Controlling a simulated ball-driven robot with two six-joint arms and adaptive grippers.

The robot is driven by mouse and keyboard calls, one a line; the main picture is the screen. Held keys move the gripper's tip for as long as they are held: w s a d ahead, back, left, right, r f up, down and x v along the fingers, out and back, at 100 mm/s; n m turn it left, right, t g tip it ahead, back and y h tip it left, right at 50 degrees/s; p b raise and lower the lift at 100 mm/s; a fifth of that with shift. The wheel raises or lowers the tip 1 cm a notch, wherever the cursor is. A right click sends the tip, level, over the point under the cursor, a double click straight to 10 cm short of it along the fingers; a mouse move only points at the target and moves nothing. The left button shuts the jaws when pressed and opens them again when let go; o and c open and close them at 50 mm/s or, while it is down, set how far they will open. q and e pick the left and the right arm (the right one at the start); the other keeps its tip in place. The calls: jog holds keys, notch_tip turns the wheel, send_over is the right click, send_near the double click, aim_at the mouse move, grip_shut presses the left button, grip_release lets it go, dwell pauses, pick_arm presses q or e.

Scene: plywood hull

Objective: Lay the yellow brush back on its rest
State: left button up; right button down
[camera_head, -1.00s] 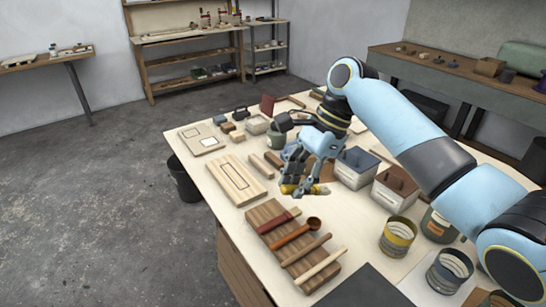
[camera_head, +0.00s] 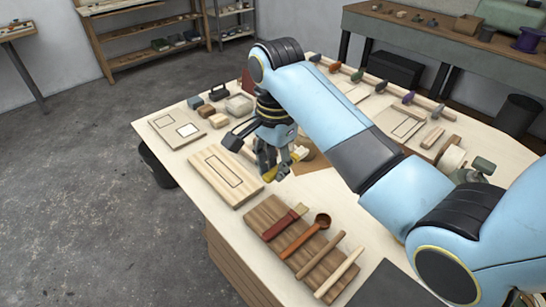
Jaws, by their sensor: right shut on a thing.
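My right gripper (camera_head: 274,168) is shut on the yellow brush (camera_head: 270,174) and holds it over the table, above the far end of the grooved wooden rest (camera_head: 268,233). The brush slants up to the right, its pale end showing right of the fingers. The rest carries a red-handled brush (camera_head: 281,224), an orange-brown ladle (camera_head: 308,235) and two wooden rods (camera_head: 320,254) lying side by side. Its upper left end has a bare stretch. I cannot tell the exact height of the brush above the table. My left gripper is not in view.
A pale board with an outlined rectangle (camera_head: 226,174) lies left of the gripper. A dark mat (camera_head: 385,287) lies right of the rest. My right arm hides much of the table's middle.

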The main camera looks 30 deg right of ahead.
aim_at(265, 181)
jog(key=shift+a+f, duration=0.15)
jog(key=shift+f, duration=0.25)
jog(key=shift+a+f, duration=0.1)
jog(key=shift+f, duration=0.2)
jog(key=shift+a+f, duration=0.15)
jog(key=shift+f, duration=0.2)
jog(key=shift+a+f, duration=0.25)
jog(key=shift+f, duration=0.3)
jog(key=shift+a+f, duration=0.2)
jog(key=shift+f, duration=0.1)
jog(key=shift+s+a+f, duration=0.1)
jog(key=shift+a+f, duration=0.3)
jog(key=shift+f, duration=0.1)
jog(key=shift+s+a+f, duration=0.1)
jog(key=shift+a+f, duration=0.45)
jog(key=shift+f, duration=0.2)
jog(key=shift+s+a+f+b, duration=0.1)
jog(key=shift+a+f+b, duration=0.25)
jog(key=shift+f, duration=0.25)
jog(key=shift+a+f+b, duration=0.2)
jog(key=shift+a+f, duration=0.1)
jog(key=shift+f, duration=0.3)
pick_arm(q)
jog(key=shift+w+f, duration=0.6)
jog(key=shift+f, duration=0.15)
pick_arm(e)
jog(key=shift+a+f, duration=0.3)
jog(key=shift+f, duration=0.6)
